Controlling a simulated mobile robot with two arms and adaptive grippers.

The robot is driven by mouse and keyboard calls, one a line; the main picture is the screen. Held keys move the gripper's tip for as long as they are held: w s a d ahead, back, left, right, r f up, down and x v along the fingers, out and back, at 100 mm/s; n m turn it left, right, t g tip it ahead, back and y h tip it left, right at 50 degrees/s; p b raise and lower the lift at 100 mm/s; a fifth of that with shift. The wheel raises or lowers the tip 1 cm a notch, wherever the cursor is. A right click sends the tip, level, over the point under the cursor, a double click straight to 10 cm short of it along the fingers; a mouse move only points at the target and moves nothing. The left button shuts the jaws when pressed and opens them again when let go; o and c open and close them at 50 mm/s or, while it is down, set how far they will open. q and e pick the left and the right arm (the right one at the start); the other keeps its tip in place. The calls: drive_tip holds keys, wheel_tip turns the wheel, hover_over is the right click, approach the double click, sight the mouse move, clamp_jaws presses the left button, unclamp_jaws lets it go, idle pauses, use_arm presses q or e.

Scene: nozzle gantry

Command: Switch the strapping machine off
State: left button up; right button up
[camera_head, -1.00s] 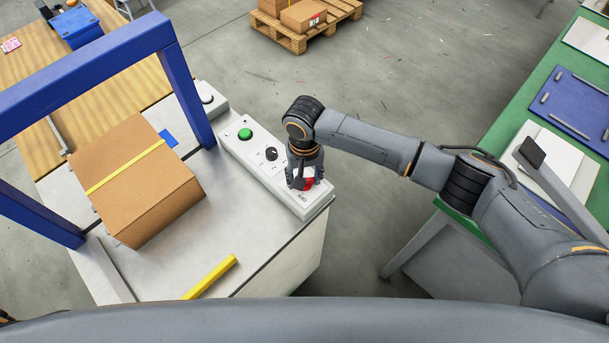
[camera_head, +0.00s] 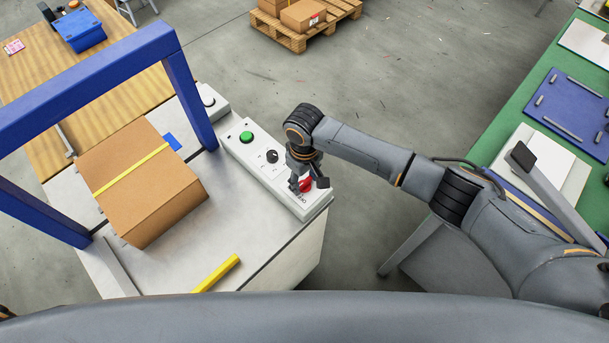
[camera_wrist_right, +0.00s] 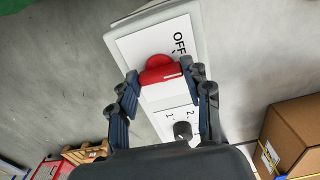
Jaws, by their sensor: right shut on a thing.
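The strapping machine (camera_head: 262,250) has a blue arch (camera_head: 190,100) and a pale control panel (camera_head: 255,166) along its right edge. A red rotary switch (camera_head: 306,185) sits at the panel's near end. My right gripper (camera_head: 308,183) is shut on it from above, with a finger on each side. In the right wrist view the red switch (camera_wrist_right: 160,69) lies between the fingertips, with the word OFF printed beside it. A white mark shows on the switch; its exact setting is hard to read. My left gripper is not in view.
The panel also carries a green button (camera_head: 246,137) and a black selector knob (camera_head: 272,156). A strapped cardboard box (camera_head: 150,210) sits under the arch. A green-topped bench (camera_head: 515,125) stands at right, and a pallet (camera_head: 300,38) lies behind on open floor.

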sight(304, 182)
drive_tip(key=n, duration=0.3)
drive_tip(key=shift+n+p, duration=0.4)
drive_tip(key=shift+n, duration=1.8)
drive_tip(key=o, duration=1.2)
drive_tip(key=shift+c, duration=0.2)
wheel_tip(304, 182, up, 12)
